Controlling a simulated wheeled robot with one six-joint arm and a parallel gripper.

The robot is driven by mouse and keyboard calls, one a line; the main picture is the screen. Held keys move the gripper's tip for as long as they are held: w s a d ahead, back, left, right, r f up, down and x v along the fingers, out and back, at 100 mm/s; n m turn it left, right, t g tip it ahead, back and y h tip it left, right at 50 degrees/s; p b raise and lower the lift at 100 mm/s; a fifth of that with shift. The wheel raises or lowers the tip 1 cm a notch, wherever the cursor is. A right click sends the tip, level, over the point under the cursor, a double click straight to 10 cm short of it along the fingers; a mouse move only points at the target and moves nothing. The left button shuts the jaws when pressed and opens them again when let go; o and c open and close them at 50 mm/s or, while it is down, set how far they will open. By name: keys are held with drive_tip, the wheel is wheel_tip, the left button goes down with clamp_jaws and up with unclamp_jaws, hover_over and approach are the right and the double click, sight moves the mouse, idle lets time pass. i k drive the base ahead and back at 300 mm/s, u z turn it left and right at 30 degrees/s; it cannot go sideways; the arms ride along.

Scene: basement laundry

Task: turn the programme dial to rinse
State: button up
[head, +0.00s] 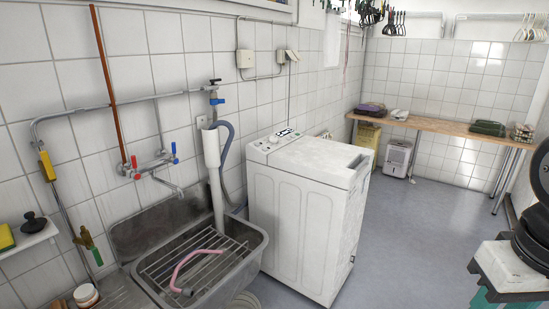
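The white top-loading washing machine (305,217) stands against the tiled wall, right of the sink, with its lid shut. Its control panel (262,144) runs along the back of the top. A small round programme dial (274,140) seems to sit on this panel, beside a dark-and-white marked area. It is too small to read its pointer or any programme marking. My gripper is not in the picture.
A metal sink (258,254) with a wire rack and a pink hose (190,270) stands left of the machine. A grey drain hose and pipe rise between them. A wooden counter (450,127) and a white dehumidifier (397,158) are at the back. The grey floor (415,220) right of the machine is clear.

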sight(273, 140)
drive_tip(key=u, duration=0.25)
drive_tip(key=i, duration=0.95)
drive_tip(key=u, duration=0.2)
drive_tip(key=k, duration=0.45)
drive_tip(key=z, duration=1)
drive_tip(key=i, duration=0.85)
drive_tip(key=u, duration=0.55)
drive_tip(key=i, duration=0.65)
drive_tip(key=u, duration=0.7)
